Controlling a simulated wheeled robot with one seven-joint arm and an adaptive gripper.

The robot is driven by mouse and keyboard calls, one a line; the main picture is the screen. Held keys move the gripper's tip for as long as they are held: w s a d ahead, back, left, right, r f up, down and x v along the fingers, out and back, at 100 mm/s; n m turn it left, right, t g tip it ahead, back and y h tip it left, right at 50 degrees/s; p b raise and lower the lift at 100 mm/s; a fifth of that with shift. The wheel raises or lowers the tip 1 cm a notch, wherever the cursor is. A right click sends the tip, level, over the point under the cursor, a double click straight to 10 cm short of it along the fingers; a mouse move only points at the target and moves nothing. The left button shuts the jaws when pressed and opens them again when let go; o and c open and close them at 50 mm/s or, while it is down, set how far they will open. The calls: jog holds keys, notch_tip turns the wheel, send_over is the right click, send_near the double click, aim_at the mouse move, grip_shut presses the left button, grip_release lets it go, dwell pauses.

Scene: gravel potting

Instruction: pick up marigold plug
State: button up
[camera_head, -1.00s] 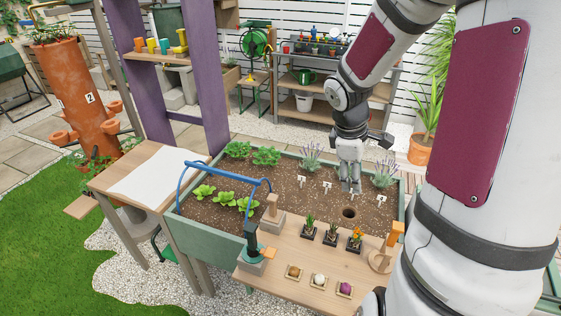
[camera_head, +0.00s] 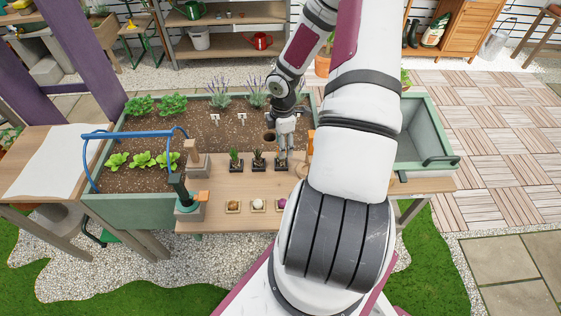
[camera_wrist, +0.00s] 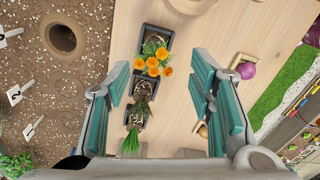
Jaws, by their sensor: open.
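The marigold plug has orange flowers and green leaves in a black square pot (camera_wrist: 155,36). It stands on the wooden bench at the end of a row of black pots. In the wrist view its flowers (camera_wrist: 152,60) show between the two finger pads, nearer the left one. My gripper (camera_wrist: 160,72) is open and empty, pointing down over the row; a gap shows between the flowers and each pad. In the head view my gripper (camera_head: 283,146) is at the right-hand pot (camera_head: 281,167) of the row and largely hides the flowers there.
Two other plugs, a dark one (camera_wrist: 141,92) and a green-leaved one (camera_wrist: 132,140), stand beside the marigold. Bulbs in small trays, one purple (camera_wrist: 246,71), lie on the bench. The soil bed has a hole (camera_wrist: 62,38) and white labels (camera_wrist: 15,94).

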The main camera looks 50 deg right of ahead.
notch_tip(320, 180, down, 3)
jog(key=shift+r, duration=0.2)
jog(key=shift+w+d+f+p, duration=0.1)
jog(key=shift+w+f+p, duration=0.1)
jog(key=shift+f, duration=1.15)
jog(key=shift+w+d+f+p, duration=0.1)
jog(key=shift+w+f+p, duration=0.1)
jog(key=shift+f, duration=1.1)
jog(key=shift+c, duration=0.6)
jog(key=c, duration=0.7)
